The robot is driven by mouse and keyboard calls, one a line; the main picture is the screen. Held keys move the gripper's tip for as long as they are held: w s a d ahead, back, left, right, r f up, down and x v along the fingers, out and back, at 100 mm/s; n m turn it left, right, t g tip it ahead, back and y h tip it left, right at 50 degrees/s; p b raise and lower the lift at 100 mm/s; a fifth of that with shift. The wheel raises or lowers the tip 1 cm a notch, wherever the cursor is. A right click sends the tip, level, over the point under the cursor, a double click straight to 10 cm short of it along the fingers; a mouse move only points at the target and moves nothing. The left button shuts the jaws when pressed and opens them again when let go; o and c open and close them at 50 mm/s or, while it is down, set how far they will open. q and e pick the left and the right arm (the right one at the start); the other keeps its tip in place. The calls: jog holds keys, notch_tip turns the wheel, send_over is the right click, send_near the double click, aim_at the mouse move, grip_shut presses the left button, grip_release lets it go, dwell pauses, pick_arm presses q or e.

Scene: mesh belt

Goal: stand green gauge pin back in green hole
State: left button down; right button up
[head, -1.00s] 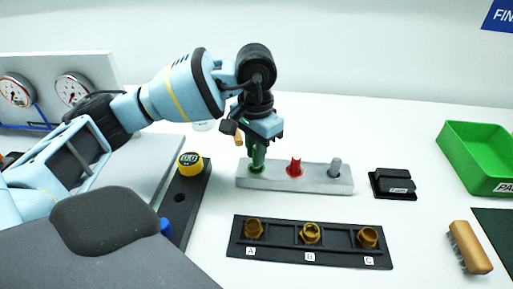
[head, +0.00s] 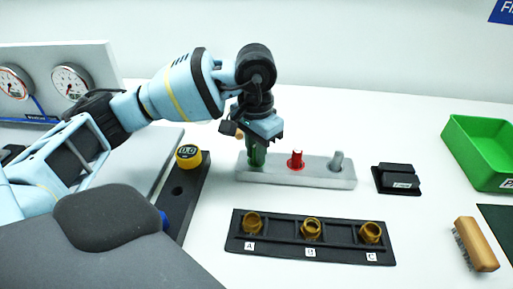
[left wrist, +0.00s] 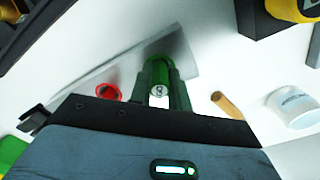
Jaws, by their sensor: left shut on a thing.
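The green gauge pin (head: 257,157) is upright at the left end of the grey block (head: 310,173), where the green hole is. My left gripper (head: 258,148) is shut on it from above. In the left wrist view the green pin (left wrist: 159,90) stands between the fingers. Its lower end meets the block, and the hole is hidden, so I cannot tell how deep it sits. The red pin (head: 296,160) and grey pin (head: 337,162) stand in the same block to the right. My right gripper is not in view.
A black tray (head: 280,252) with brass fittings lies in front. A black strip with a yellow gauge (head: 188,156) is to the left. A black block (head: 397,180), a green bin (head: 475,160) and a brush (head: 475,245) are to the right.

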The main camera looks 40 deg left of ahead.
pick_arm(q)
jog(key=c, duration=1.2)
grip_release()
jog(key=shift+c, duration=0.2)
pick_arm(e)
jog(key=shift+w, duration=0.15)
pick_arm(q)
notch_tip(320, 180, up, 7)
jog(key=shift+f, duration=0.15)
jog(key=shift+r, duration=0.55)
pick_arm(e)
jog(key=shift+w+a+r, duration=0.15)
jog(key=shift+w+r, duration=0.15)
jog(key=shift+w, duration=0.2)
pick_arm(q)
jog(key=shift+f, duration=0.1)
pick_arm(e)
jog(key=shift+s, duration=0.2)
